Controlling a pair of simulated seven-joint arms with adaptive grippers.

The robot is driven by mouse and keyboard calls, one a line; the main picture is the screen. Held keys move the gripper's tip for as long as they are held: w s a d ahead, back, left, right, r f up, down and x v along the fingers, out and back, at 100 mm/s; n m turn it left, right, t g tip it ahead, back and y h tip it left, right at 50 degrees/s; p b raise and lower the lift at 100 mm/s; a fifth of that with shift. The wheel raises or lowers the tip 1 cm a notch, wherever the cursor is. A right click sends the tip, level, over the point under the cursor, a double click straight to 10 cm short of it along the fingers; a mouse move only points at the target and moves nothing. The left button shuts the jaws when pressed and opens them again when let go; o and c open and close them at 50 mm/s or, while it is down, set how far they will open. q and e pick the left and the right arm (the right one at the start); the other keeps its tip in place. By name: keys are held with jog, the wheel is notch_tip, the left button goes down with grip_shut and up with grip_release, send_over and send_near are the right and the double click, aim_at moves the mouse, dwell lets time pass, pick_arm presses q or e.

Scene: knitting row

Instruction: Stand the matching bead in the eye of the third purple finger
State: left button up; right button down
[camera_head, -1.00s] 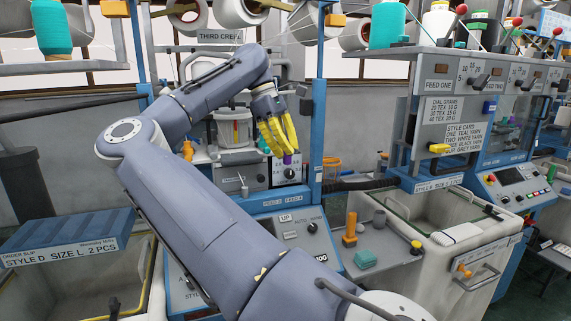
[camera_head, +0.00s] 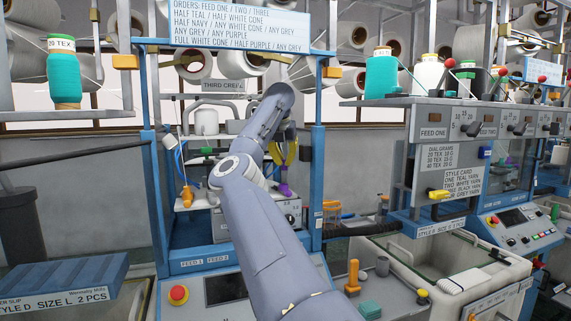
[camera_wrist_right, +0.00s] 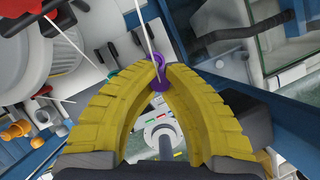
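My right gripper (camera_head: 284,158) has yellow ribbed fingers pointing down above a grey box on the machine. A purple piece (camera_head: 284,188) shows at its fingertips. In the right wrist view the fingertips (camera_wrist_right: 160,72) close in on a purple ringed piece (camera_wrist_right: 158,84), with a white yarn running up from it. I cannot tell whether this piece is the bead or a purple finger. The other purple fingers and their eyes are too small or hidden to tell apart. My left gripper is out of view.
The grey machine box (camera_head: 285,213) stands close below the gripper. Blue uprights (camera_head: 317,170) flank the bay, with yarn cones above. A white pot (camera_head: 206,121) stands left of my forearm. The wrist view shows a green piece (camera_wrist_right: 113,72) and a red piece (camera_wrist_right: 30,12) nearby.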

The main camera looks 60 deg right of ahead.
jog(key=shift+w+d+f+n+t, duration=0.15)
jog(key=shift+w+d+n+t, duration=0.1)
jog(key=shift+d+n, duration=0.25)
jog(key=shift+w+d+f+n+t, duration=0.15)
jog(key=shift+w+d+n+t, duration=0.15)
jog(key=shift+n, duration=0.4)
jog(key=shift+f, duration=2.1)
jog(key=shift+f, duration=1.2)
jog(key=c, duration=1.5)
grip_release()
jog(key=shift+r, duration=0.1)
jog(key=v, duration=1.2)
jog(key=shift+d, duration=0.15)
